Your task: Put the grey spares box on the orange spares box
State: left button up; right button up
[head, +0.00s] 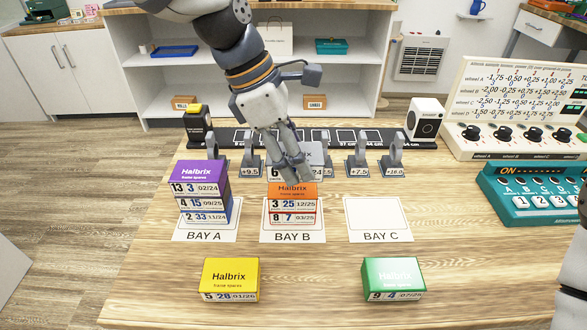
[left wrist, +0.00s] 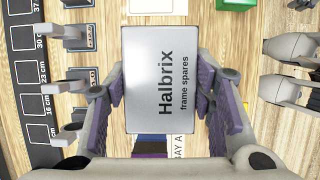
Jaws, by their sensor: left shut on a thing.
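The grey spares box (head: 314,155) is between the fingers of my left gripper (head: 292,172), which is shut on it. In the left wrist view the grey box (left wrist: 160,85) lies between both finger pads and its Halbrix frame spares lid faces the camera. The orange spares box (head: 293,190) tops a stack in bay B, on a red box (head: 293,219). In the head view the grey box appears just above and behind the orange one, partly hidden by my fingers; I cannot tell if they touch. The wrist view does not show the orange box. My right gripper is out of sight.
A stack with a purple box (head: 199,173) on top stands in bay A, left of bay B. The bay C mat (head: 379,218) is empty. A yellow box (head: 230,279) and a green box (head: 393,278) stand in front.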

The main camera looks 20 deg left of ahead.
aim_at(292, 187)
pick_arm(q)
jog(key=f, duration=0.1)
jog(key=w+f, duration=0.1)
jog(key=f, duration=0.1)
jog(key=a+f, duration=0.1)
jog(key=f, duration=0.1)
jog(key=shift+w+f+b, duration=0.15)
jog(key=shift+w+b, duration=0.2)
jog(key=shift+s, duration=0.1)
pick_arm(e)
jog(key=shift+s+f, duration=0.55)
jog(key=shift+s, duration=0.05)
pick_arm(q)
jog(key=o, duration=1.2)
